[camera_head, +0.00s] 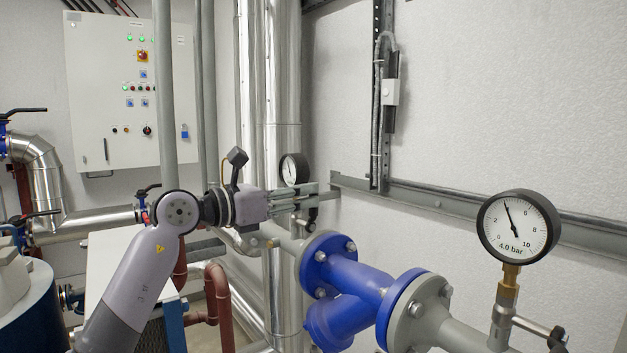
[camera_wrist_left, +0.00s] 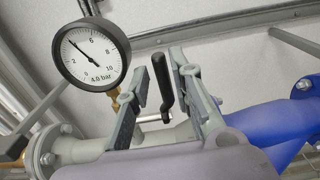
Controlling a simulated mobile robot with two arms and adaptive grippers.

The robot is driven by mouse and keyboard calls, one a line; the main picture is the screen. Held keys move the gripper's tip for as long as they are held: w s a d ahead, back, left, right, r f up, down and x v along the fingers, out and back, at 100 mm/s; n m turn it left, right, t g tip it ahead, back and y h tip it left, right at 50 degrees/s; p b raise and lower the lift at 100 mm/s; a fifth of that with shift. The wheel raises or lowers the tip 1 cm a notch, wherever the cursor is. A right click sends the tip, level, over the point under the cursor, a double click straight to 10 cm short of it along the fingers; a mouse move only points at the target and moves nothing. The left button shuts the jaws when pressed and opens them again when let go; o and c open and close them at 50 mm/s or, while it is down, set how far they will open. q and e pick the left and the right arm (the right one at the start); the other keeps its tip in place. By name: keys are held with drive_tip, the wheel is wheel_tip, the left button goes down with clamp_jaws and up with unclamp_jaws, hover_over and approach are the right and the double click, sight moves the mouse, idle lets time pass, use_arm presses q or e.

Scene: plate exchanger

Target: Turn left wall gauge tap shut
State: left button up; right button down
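The left wall gauge (camera_head: 294,169) has a white dial and black rim and is partly hidden behind my left gripper in the head view. It shows large in the left wrist view (camera_wrist_left: 91,54), on a brass stem. Its tap has a black lever (camera_wrist_left: 163,84), upright in the left wrist view, on a thin metal stem. My left gripper (camera_head: 316,194) is at the tap, below the gauge dial. Its two fingers (camera_wrist_left: 159,63) are apart, with the lever between them. I see a gap on the left side; contact on the right cannot be told. My right gripper is not in view.
A second gauge (camera_head: 519,228) with its own black tap handle (camera_head: 557,339) stands at the right. Blue flanged pipework (camera_head: 345,285) lies right of and below my left gripper. Silver vertical pipes (camera_head: 283,80) and a control cabinet (camera_head: 118,90) stand behind. A wall rail (camera_head: 440,203) runs behind.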

sight(314, 211)
use_arm(q)
drive_tip(key=shift+p+x, duration=0.35)
drive_tip(key=shift+x, duration=0.8)
drive_tip(key=shift+w+d, duration=0.25)
drive_tip(key=shift+d, duration=0.15)
clamp_jaws()
